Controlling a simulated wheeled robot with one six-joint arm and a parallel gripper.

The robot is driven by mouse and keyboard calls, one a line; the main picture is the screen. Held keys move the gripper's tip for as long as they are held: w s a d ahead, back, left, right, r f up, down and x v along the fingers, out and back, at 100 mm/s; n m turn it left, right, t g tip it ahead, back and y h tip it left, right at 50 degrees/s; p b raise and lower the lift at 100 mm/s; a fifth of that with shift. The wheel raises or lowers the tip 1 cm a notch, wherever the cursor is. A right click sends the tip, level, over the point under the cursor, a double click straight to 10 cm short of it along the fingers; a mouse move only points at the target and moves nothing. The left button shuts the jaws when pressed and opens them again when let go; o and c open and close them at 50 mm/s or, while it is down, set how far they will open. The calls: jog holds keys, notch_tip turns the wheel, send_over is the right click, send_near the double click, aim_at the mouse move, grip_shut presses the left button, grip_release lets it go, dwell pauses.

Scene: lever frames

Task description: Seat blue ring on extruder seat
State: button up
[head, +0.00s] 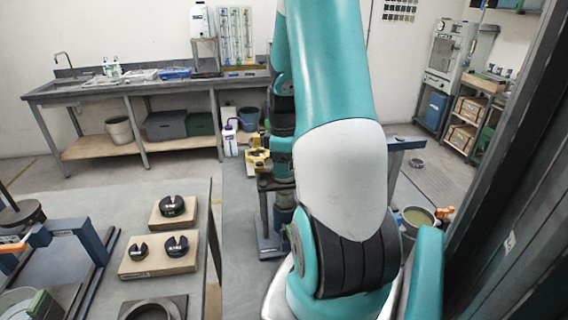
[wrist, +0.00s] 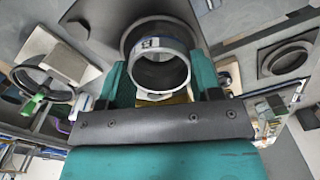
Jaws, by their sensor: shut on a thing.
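My gripper (wrist: 160,84) shows in the wrist view, its two teal fingers shut on the sides of a pale grey ring with a blue marked band, the blue ring (wrist: 151,44). The ring's open bore faces the camera. A larger dark round collar (wrist: 130,38), possibly the extruder seat, lies just behind and around the ring's far side in the picture. I cannot tell whether the ring touches it or is above it. In the head view my arm hides the gripper and the ring.
A grey table (head: 200,191) at the left of the head view carries wooden blocks (head: 158,263) with black slotted weights (head: 176,246), a dark round fixture (head: 152,309) and a blue frame (head: 93,242). A bucket (head: 417,217) stands at right. A long bench (head: 150,84) runs along the back wall.

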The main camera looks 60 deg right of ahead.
jog(key=shift+f+b, duration=0.35)
jog(key=shift+f, duration=0.15)
jog(key=shift+s+a+f+b, duration=0.2)
jog(key=shift+f+b, duration=0.1)
jog(key=shift+f, duration=0.15)
dwell(0.5)
jog(key=o, duration=1)
jog(key=shift+f, duration=0.1)
jog(key=shift+o, duration=0.2)
notch_tip(320, 180, up, 19)
jog(key=p, duration=1.5)
jog(key=shift+w+d+f, duration=0.15)
jog(key=shift+d, duration=0.15)
